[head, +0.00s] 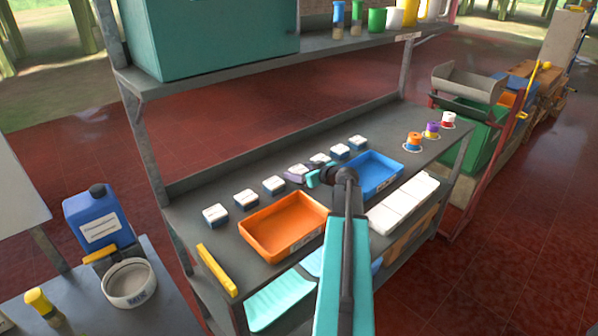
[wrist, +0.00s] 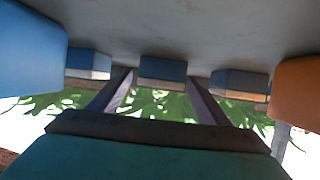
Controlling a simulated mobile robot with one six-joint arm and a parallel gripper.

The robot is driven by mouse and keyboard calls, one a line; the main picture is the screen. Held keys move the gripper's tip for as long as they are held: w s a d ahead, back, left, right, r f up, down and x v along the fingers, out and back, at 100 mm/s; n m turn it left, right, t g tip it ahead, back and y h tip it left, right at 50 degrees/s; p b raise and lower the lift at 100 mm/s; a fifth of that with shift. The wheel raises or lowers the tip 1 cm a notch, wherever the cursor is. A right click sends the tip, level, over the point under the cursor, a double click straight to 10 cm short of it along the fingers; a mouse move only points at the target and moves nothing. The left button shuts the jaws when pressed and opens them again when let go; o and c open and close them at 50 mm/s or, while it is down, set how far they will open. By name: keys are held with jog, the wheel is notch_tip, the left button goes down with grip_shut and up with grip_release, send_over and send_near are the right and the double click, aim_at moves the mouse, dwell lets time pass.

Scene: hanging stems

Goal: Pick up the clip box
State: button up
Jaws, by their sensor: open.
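Several small dark-blue boxes with white tops stand in a row on the grey bench (head: 180,200) in the head view; I cannot read their labels, so I cannot tell which is the clip box. My gripper (head: 294,174) reaches over the bench at the row, its fingers overlapping one box (head: 298,169). In the wrist view, which is upside down, my gripper (wrist: 159,80) is open, with a finger on each side of a blue-and-white box (wrist: 162,70). I cannot tell whether the box is between the fingertips or just beyond them. Nothing is held.
An orange tray (head: 248,231) and a blue tray (head: 397,165) stand in front of the row. Neighbouring boxes show either side in the wrist view (wrist: 88,64) (wrist: 240,84). A shelf (head: 330,44) overhangs the bench.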

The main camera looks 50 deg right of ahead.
jog(key=shift+w+f, duration=0.2)
jog(key=shift+w, duration=0.3)
jog(key=c, duration=1.1)
